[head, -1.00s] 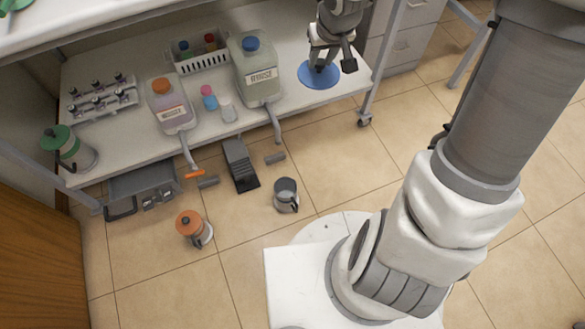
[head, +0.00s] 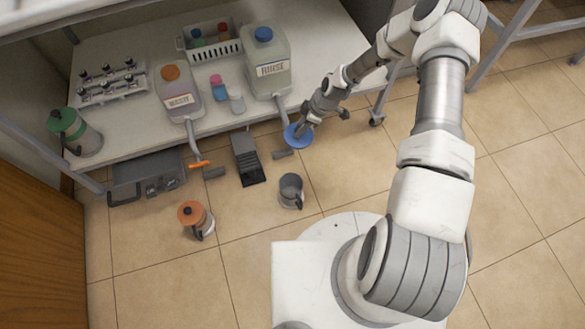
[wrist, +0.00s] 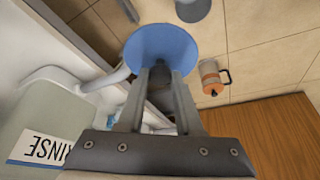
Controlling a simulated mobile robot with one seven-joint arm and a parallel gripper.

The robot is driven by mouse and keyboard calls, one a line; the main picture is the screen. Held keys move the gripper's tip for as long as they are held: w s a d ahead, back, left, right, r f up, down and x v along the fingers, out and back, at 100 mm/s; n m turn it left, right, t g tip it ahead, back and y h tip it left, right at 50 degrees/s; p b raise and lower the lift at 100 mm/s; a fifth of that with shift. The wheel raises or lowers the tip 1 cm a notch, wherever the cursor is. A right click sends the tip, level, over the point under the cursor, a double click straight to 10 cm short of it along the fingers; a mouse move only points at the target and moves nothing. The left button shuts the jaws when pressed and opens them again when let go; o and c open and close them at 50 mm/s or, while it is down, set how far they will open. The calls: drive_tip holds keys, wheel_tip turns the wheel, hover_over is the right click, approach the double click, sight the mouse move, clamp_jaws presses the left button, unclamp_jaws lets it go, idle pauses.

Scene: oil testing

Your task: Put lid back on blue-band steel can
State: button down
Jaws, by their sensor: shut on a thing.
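My gripper (head: 304,126) is shut on the blue lid (head: 298,136), a round flat disc. In the wrist view the lid (wrist: 160,42) spreads out beyond my fingertips (wrist: 160,75). It is in the air just off the shelf's front edge. The open grey steel can (head: 291,192) stands upright on the floor, below the lid in the head view, with its handle to one side. The can is partly cut off at the top of the wrist view (wrist: 192,9). A blue band on it is not clear to me.
An orange-lidded can (head: 196,219) stands on the floor left of the open can. A grey pedal (head: 248,158) lies behind. The RINSE jug (head: 268,67) and its hose are close to my gripper. The shelf edge (head: 220,133) is beside it. Floor right of the can is clear.

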drive_tip(key=s+a+f+n+g+b, duration=0.1)
drive_tip(key=s+f+n, duration=0.1)
drive_tip(key=f, duration=0.8)
drive_tip(key=s+a+f+n+g+b, duration=0.1)
drive_tip(key=s+f, duration=0.4)
drive_tip(key=f, duration=0.6)
drive_tip(key=shift+a+n+b, duration=0.5)
drive_tip(key=shift+n+b, duration=0.1)
drive_tip(key=shift+n, duration=0.4)
drive_tip(key=shift+s+f, duration=0.1)
drive_tip(key=shift+f, duration=0.15)
idle(0.6)
unclamp_jaws()
idle(0.4)
drive_tip(key=shift+r+p, duration=1.9)
drive_tip(key=shift+r, duration=1.6)
clamp_jaws()
